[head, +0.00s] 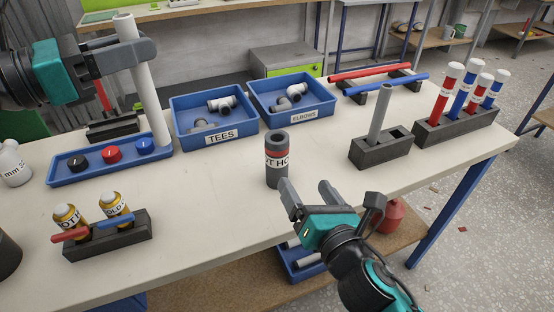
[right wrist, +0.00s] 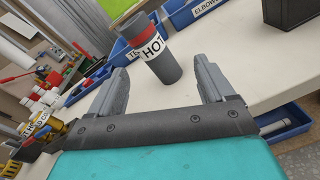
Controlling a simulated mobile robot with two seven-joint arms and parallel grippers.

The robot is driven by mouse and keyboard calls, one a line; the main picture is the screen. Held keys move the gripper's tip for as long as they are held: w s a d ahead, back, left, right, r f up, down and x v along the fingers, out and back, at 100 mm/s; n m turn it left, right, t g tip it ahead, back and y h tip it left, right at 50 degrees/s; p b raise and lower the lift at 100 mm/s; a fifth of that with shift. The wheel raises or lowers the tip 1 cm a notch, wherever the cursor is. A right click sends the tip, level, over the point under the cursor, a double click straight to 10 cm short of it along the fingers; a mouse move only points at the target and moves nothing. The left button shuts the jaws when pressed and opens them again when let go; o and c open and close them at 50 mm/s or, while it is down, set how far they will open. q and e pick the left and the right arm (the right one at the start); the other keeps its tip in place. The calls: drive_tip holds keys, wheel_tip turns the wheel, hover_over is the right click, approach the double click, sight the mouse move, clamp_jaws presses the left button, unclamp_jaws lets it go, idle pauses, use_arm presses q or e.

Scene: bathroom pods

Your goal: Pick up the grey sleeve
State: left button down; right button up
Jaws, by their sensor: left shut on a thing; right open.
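The grey sleeve (head: 276,174), a thick hollow cylinder with a red band and a white "HOT" label, stands upright on the white bench. In the right wrist view the sleeve (right wrist: 165,70) is ahead, in the gap between the finger directions, with its base beyond the tips. My right gripper (head: 308,190) is open and empty, just in front of the sleeve and slightly right; its fingers (right wrist: 160,85) do not visibly touch it. My left gripper (head: 130,55) is shut on a long white pipe (head: 148,90), held near upright; its lower end is by the blue tray's right end.
Blue bins of tees (head: 215,135) and elbows (head: 305,112) stand behind the sleeve. A dark block with a grey pipe (head: 380,152) is to the right. A block with bottles (head: 108,243) and a blue tray (head: 70,178) are left. Bench around the sleeve is clear.

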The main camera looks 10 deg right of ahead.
sight(283, 157)
drive_tip(key=n, duration=0.2)
drive_tip(key=w+a+r+n, duration=0.1)
drive_tip(key=n, duration=0.1)
drive_tip(key=shift+t+y, duration=0.3)
drive_tip(key=shift+y, duration=0.1)
drive_tip(key=shift+w+a+n, duration=0.15)
drive_tip(key=shift+w+n, duration=0.05)
drive_tip(key=shift+n, duration=0.2)
drive_tip(key=x, duration=0.6)
drive_tip(key=shift+w+a, duration=0.15)
drive_tip(key=shift+w, duration=0.1)
drive_tip(key=shift+f+x, duration=0.2)
drive_tip(key=shift+x, duration=2.45)
drive_tip(key=shift+s+a, duration=0.1)
drive_tip(key=shift+a, duration=0.05)
drive_tip(key=c, duration=1.1)
wheel_tip(283, 157, up, 10)
drive_tip(key=shift+r, duration=0.1)
